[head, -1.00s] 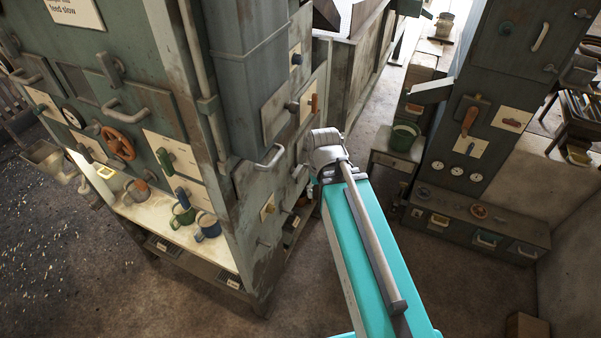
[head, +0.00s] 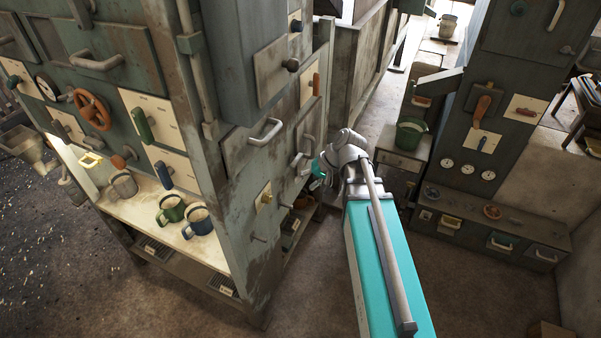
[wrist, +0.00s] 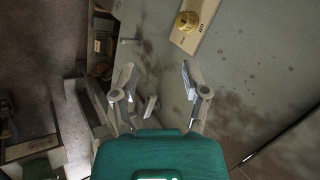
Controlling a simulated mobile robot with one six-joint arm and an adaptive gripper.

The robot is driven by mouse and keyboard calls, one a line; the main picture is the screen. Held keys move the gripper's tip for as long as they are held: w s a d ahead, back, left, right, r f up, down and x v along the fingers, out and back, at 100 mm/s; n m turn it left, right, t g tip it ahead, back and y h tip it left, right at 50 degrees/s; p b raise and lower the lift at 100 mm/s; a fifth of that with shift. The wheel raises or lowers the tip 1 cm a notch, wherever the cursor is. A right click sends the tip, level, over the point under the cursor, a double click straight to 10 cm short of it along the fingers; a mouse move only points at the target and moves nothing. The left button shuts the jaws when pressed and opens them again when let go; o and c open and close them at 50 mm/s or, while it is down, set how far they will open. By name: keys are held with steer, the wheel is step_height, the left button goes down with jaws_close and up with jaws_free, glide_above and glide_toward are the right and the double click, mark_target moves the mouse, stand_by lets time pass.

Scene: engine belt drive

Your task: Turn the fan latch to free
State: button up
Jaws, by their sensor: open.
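A yellow knob (head: 265,195) sits on a small cream plate on the side face of the near grey-green cabinet. It also shows at the top of the wrist view (wrist: 188,21), with small dark lettering on its plate. I cannot read that lettering, so I cannot tell whether this is the fan latch. My gripper (wrist: 158,79) is open and empty, its two fingers spread before the side panel, with the yellow knob beyond them. A small grey part (wrist: 151,106) shows between the fingers, low down. In the head view my gripper is partly hidden by my wrist.
A thin grey peg (head: 258,237) sticks out below the yellow knob. A pale bar handle (head: 265,132) juts from the same side face. Mugs (head: 171,209) stand on the front shelf. Another cabinet (head: 460,130) stands to the right, with open floor between.

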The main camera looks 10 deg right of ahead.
steer(key=w+d+f+m+t+y+b, duration=0.2)
steer(key=w+d+f+t+y+b, duration=0.15)
steer(key=w+f+b, duration=0.55)
steer(key=m+t+y+b, duration=0.3)
steer(key=t+y+b, duration=0.2)
steer(key=b, duration=1)
glide_toward(300, 161)
steer(key=v, duration=0.3)
steer(key=shift+s+r+h, duration=0.2)
steer(key=shift+s+h, duration=0.05)
steer(key=shift+s, duration=0.1)
steer(key=x, duration=1.3)
steer(key=shift+w+a, duration=0.25)
steer(key=shift+a, duration=0.05)
